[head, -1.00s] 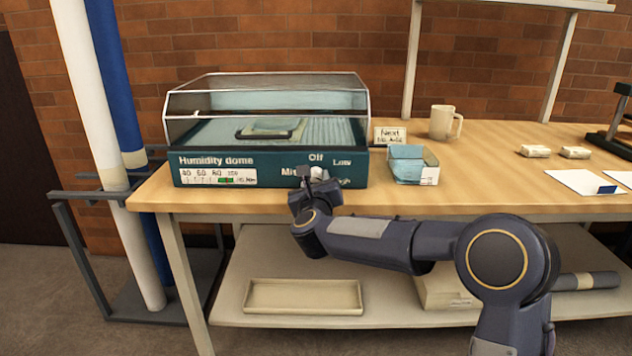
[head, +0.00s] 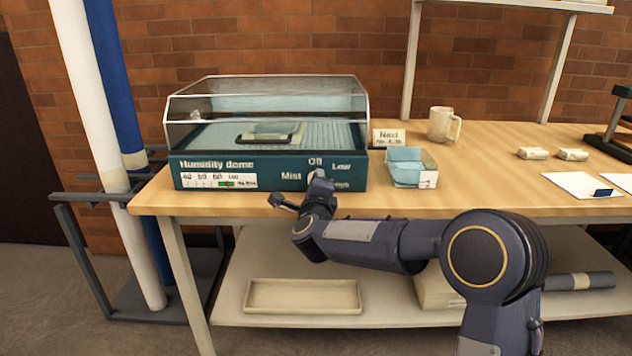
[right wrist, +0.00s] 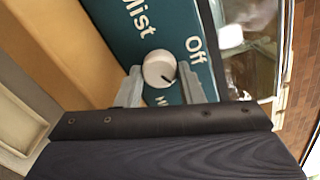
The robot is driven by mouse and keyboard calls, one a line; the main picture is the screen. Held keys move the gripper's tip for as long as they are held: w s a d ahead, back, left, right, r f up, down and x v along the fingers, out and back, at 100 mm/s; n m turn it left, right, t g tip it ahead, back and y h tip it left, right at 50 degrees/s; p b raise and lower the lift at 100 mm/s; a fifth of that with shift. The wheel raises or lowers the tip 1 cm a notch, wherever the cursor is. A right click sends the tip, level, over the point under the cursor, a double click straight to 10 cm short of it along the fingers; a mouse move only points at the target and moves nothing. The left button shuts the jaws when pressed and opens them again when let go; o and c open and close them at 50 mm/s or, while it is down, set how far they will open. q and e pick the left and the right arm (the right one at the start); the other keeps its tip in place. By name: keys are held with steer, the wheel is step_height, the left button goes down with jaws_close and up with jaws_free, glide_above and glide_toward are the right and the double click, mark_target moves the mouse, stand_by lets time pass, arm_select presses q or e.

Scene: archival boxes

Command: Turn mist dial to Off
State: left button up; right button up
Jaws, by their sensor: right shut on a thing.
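The humidity dome (head: 225,165) stands at the left of the table, with a teal front panel marked Off, Low and Mist. My right gripper (right wrist: 159,84) is at this panel and shut on the mist dial (right wrist: 156,66), a round white knob, with a finger on either side. The dial's dark pointer mark slants to the lower right in the right wrist view, not straight at the word Off (right wrist: 196,44). In the head view my right gripper (head: 318,178) covers most of the dial and part of the lower label. My left gripper is not in view.
A blue-lined open box (head: 428,165) and a small sign (head: 389,138) stand just right of the dome. A mug (head: 440,124) is behind them. A shallow tray (head: 303,296) lies on the lower shelf.

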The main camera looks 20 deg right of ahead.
steer(key=n+p, duration=0.3)
steer(key=n, duration=0.3)
steer(key=shift+r, duration=0.15)
steer(key=n+p, duration=0.1)
steer(key=n, duration=0.2)
steer(key=shift+a+n, duration=0.1)
steer(key=shift+n, duration=0.3)
steer(key=shift+n+p, duration=0.85)
steer(key=shift+n, duration=0.45)
steer(key=o, duration=1)
steer(key=shift+s, duration=0.1)
